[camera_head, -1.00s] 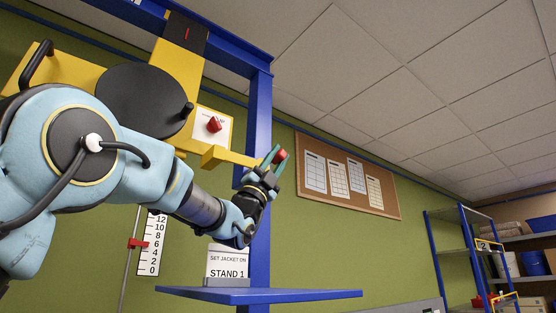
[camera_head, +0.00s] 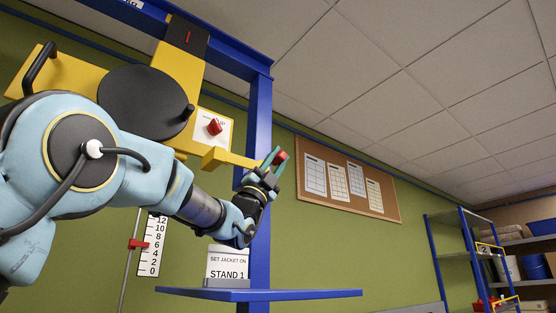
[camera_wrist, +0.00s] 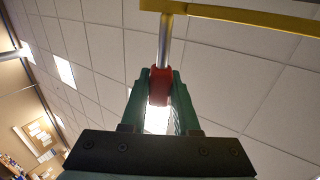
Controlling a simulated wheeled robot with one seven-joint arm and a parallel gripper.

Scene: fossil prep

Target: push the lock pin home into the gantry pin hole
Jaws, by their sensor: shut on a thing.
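The lock pin has a red grip (camera_wrist: 160,84) and a bare metal shaft (camera_wrist: 166,40). In the wrist view its shaft runs up to a yellow bar (camera_wrist: 235,14), and its tip is hidden there. My gripper (camera_wrist: 160,92) is shut on the red grip, one green finger on each side. In the head view my gripper (camera_head: 272,162) is beside the blue upright, at the right end of the yellow arm (camera_head: 228,159), with the red grip (camera_head: 281,157) between its fingers. A length of metal shaft still shows below the bar. The pin hole itself is hidden.
The blue gantry post (camera_head: 259,120) stands just behind my gripper. A blue shelf (camera_head: 260,295) lies below it, with a "STAND 1" sign (camera_head: 228,262). A red knob (camera_head: 214,127) and black disc (camera_head: 145,100) are at the left. Open room lies right of my gripper.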

